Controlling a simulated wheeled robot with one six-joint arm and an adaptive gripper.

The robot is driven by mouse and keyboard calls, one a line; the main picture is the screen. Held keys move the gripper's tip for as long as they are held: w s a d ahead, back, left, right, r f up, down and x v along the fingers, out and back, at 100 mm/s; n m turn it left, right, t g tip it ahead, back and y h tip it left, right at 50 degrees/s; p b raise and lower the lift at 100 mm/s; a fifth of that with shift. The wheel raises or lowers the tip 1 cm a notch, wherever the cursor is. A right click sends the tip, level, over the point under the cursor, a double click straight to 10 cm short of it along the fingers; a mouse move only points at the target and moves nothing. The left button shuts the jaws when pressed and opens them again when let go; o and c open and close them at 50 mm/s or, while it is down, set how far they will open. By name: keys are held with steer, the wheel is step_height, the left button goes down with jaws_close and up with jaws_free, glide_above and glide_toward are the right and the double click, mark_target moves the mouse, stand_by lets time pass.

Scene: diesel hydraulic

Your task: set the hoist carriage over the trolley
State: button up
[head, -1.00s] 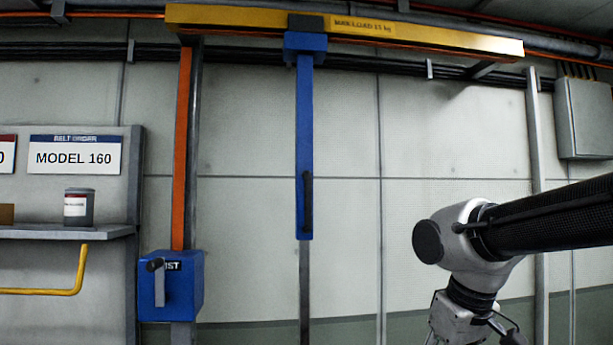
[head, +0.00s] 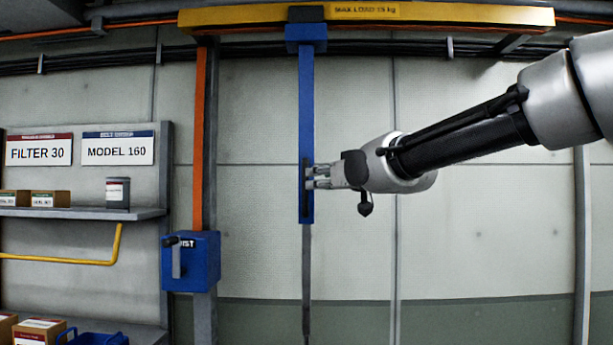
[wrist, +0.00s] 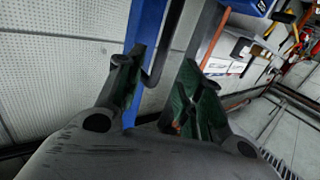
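The hoist carriage (head: 306,36) is a blue block on the yellow overhead beam. A long blue bar (head: 306,110) hangs upright from it, with a black handle (head: 305,176) near its lower end. My gripper (head: 316,177) points left at the handle. In the wrist view my gripper (wrist: 160,90) has its two fingers spread apart. The blue bar (wrist: 145,28) and the dark handle (wrist: 164,52) show beyond and between the fingers, nearer the left one. I cannot tell whether a finger touches the handle. No trolley is clearly visible in these views.
The yellow beam (head: 430,13) runs overhead from left to right. A blue crank box (head: 200,268) is on the post left of the bar. A shelf (head: 80,213) with a can and boxes is at the left, with boxes below. The wall right of the bar is clear.

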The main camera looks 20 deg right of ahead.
steer(key=shift+t, duration=0.3)
steer(key=x, duration=0.5)
steer(key=r+x, duration=0.1)
steer(key=x, duration=0.2)
jaws_close()
